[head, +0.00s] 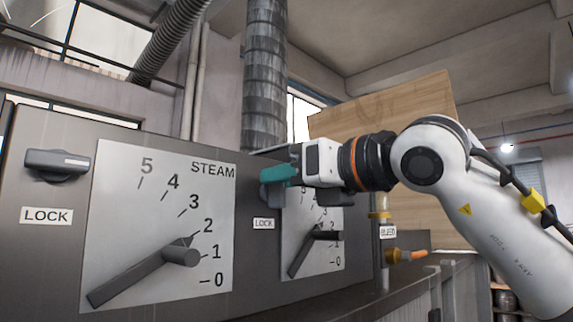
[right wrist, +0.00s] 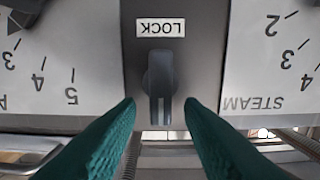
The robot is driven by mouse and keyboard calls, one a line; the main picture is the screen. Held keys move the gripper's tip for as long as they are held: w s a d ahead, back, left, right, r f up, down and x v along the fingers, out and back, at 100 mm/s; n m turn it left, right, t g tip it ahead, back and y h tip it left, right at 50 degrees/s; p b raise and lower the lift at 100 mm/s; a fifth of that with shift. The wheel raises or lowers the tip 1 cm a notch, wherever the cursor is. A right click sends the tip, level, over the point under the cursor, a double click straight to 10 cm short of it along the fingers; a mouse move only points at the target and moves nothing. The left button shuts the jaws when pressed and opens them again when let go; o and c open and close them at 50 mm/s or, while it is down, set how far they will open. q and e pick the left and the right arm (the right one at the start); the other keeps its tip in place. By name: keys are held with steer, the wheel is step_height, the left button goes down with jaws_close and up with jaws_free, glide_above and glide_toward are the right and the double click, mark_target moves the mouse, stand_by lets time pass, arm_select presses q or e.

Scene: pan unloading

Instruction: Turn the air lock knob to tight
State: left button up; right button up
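The air lock knob (right wrist: 160,85) is a dark grey lever knob at the middle of the right wrist view, which shows the panel upside down. Its bar and pale line run vertically in that picture, beside an inverted LOCK label (right wrist: 161,28). My right gripper (right wrist: 160,104) is open, with one teal fingertip on each side of the knob's bar and a visible gap to both. In the head view my right gripper (head: 270,176) is at the panel above the second LOCK label (head: 264,224) and hides the knob. My left gripper is not in view.
The steam dial (head: 128,230) is left of my gripper, with another lock knob (head: 57,163) lying horizontal farther left. The second dial (head: 325,258) is just below and right of my gripper. A pipe with an orange-handled valve (head: 405,255) stands at the right.

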steer(key=shift+w+a+f, duration=0.1)
steer(key=shift+w+a, duration=0.05)
steer(key=shift+c, duration=0.4)
jaws_close()
steer(key=shift+w+d+f+m+b, duration=0.2)
steer(key=shift+f+m+b, duration=0.1)
steer(key=shift+m+b, duration=2.35)
steer(key=shift+w+d+f+m+b, duration=0.25)
steer(key=shift+m+b, duration=1.85)
steer(key=shift+m, duration=1.2)
steer(key=shift+w+d+f+m+b, duration=0.2)
steer(key=shift+f+m+b, duration=0.1)
steer(key=shift+m+b, duration=2.35)
steer(key=shift+m, duration=0.5)
